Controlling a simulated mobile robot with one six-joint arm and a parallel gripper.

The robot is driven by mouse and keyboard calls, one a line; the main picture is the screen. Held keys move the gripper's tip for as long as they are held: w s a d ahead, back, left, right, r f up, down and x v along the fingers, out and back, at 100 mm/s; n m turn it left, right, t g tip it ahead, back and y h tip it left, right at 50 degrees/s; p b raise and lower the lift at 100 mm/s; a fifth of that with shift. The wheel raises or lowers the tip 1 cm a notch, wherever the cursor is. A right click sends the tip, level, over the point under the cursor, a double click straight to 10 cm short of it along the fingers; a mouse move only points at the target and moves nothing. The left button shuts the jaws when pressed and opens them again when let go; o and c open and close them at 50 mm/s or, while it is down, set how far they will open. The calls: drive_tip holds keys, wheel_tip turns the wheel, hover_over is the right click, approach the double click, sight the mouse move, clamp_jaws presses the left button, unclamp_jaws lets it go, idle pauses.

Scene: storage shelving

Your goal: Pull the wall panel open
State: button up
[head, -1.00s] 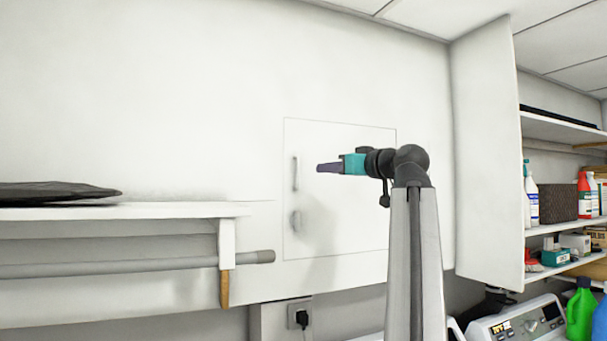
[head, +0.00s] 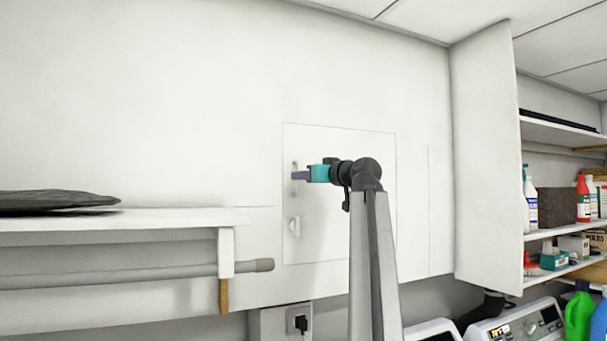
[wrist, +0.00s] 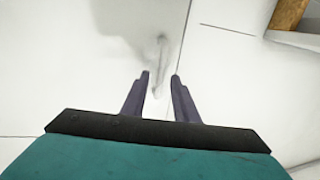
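The wall panel (head: 325,235) is a white rectangle outlined by a thin seam in the white wall, and it lies flush with it. A slim pale vertical handle (head: 295,166) is near its left edge, partly covered by my gripper (head: 296,175) in the head view. In the wrist view my gripper (wrist: 160,76) has its two dark fingers apart, with the handle (wrist: 160,55) in line with the gap between them. I cannot tell how far the handle reaches between the fingers. No finger visibly touches it.
A white shelf (head: 150,219) with a grey rod (head: 120,273) juts out at left. A socket with a plug (head: 300,321) is below. Shelves with bottles (head: 583,198) stand at right.

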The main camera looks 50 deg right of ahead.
drive_tip(key=shift+w, duration=0.4)
clamp_jaws()
drive_tip(key=shift+d, duration=0.2)
idle(1.1)
